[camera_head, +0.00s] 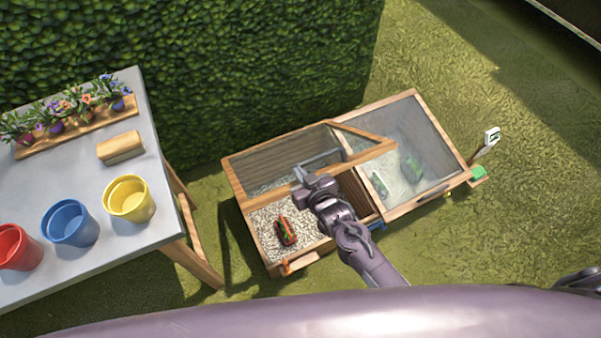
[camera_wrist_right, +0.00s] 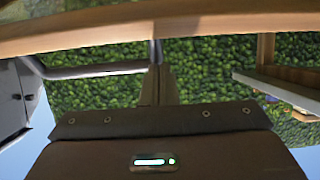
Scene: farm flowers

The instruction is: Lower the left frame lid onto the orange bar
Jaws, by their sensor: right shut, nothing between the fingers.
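The wooden cold frame stands on the grass. Its left frame lid (camera_head: 280,157) has a glass pane and is raised at an angle, leaving the left front of the box uncovered. A grey handle (camera_head: 318,160) is on the lid; a grey bar, likely this handle, shows in the right wrist view (camera_wrist_right: 95,70). An orange bar (camera_head: 286,265) sits at the box's front left edge. My right gripper (camera_head: 306,178) is shut and empty beside the handle, its fingers just below a wooden rail (camera_wrist_right: 160,28) in the wrist view. My left gripper is not in view.
The right lid (camera_head: 408,150) lies over green items. A red and green object (camera_head: 286,231) lies on pebbles in the open left part. A hedge (camera_head: 250,70) stands behind. A table (camera_head: 110,240) with buckets and flowers is at left. Grass (camera_head: 530,230) is open at right.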

